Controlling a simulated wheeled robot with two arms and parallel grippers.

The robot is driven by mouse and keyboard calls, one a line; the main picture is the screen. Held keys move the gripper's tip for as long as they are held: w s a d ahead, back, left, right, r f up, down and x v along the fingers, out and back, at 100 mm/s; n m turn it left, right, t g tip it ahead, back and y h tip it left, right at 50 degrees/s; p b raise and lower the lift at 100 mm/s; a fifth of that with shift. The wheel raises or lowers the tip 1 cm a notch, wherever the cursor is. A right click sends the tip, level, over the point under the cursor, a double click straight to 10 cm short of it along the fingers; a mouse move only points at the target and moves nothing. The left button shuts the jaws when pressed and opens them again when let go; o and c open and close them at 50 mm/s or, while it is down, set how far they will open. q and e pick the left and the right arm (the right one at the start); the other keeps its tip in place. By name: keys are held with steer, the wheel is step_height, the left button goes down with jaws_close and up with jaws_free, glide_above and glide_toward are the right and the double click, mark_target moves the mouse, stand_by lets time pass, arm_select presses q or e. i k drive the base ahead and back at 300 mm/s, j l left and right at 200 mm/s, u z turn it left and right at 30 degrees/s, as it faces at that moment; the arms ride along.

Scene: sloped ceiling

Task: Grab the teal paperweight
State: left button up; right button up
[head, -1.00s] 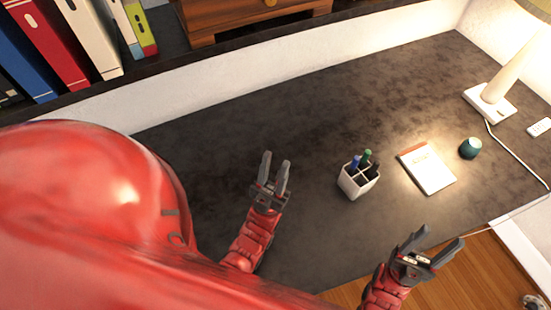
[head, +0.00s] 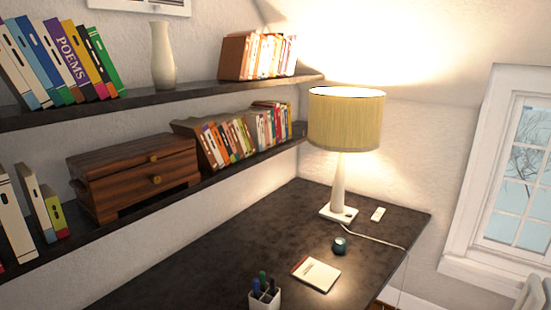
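The teal paperweight (head: 339,245) is a small, dark, rounded piece on the dark desk (head: 228,246). It sits in front of the lamp base and just right of and behind a notepad. Nothing touches it that I can see. Neither of my grippers shows in the head view now.
A lit lamp (head: 346,120) stands behind the paperweight, its cord running right past it. A small white remote-like item (head: 378,214) lies beside the lamp base. A notepad (head: 316,274) and a pen holder (head: 265,296) are nearer. Shelves with books and a wooden chest (head: 135,178) overhang at left.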

mark_target(339, 246)
steer(key=k, duration=0.15)
steer(key=i+l, duration=1.45)
steer(key=i, duration=0.6)
